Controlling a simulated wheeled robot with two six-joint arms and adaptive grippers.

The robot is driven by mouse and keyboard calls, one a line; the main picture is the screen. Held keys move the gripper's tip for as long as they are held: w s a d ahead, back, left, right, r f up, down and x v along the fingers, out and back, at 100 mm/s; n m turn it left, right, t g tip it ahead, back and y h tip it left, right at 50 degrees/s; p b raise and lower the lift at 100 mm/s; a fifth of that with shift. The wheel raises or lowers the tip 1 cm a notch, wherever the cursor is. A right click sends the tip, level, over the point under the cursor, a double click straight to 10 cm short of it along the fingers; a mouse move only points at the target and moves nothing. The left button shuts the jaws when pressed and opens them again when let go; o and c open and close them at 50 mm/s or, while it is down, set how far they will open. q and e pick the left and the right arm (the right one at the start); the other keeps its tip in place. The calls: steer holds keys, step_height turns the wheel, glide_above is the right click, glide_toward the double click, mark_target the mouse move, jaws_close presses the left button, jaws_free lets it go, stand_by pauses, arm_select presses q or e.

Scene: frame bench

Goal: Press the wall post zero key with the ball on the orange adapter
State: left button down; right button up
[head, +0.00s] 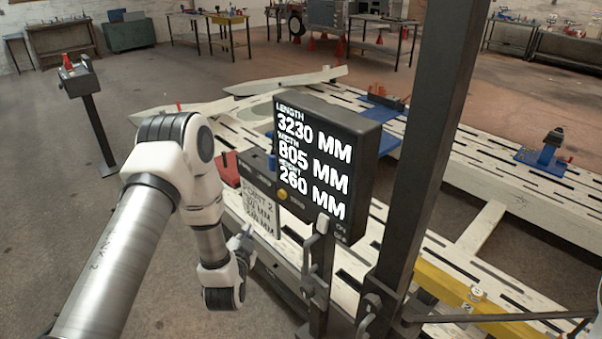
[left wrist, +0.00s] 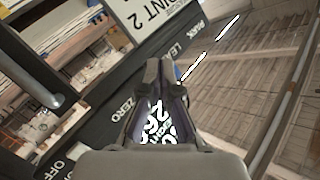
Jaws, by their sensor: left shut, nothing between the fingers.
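My left gripper (head: 243,240) is shut and empty, in front of the card and the dark display box in the head view. In the left wrist view its fingertips (left wrist: 160,65) come together over a dark panel (left wrist: 95,122). The panel carries a ZERO label (left wrist: 130,106) left of the fingers, an OFF label (left wrist: 54,164) lower left and more labels at upper right. A key surface by ZERO cannot be made out. The display box (head: 360,150) reads 3230, 805 and 260 MM. I cannot make out an orange adapter or its ball. My right gripper is not in view.
A white POINT 2 card (head: 262,213) hangs beside the display box; it also shows in the left wrist view (left wrist: 145,18). A dark upright post (head: 430,140) stands right of the box. The slotted pale bench frame (head: 480,170) lies behind.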

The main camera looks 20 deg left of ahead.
mark_target(282, 194)
arm_select(q)
step_height(282, 194, up, 4)
steer(key=a+p, duration=0.1)
steer(key=w+d+b, duration=0.2)
steer(key=w+d, duration=0.1)
steer(key=w, duration=0.5)
steer(key=shift+d+r, duration=0.2)
steer(key=shift+d, duration=0.05)
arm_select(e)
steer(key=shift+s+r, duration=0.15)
arm_select(q)
steer(key=shift+w+b, duration=0.25)
steer(key=shift+b, duration=0.05)
stand_by(1.0)
steer(key=shift+w+d, duration=0.15)
steer(key=shift+w, duration=0.1)
steer(key=shift+w+d, duration=0.2)
steer(key=shift+w, duration=0.3)
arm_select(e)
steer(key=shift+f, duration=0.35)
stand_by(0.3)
arm_select(q)
steer(key=shift+s, duration=0.15)
steer(key=shift+s+a, duration=0.35)
steer(key=shift+s, duration=0.4)
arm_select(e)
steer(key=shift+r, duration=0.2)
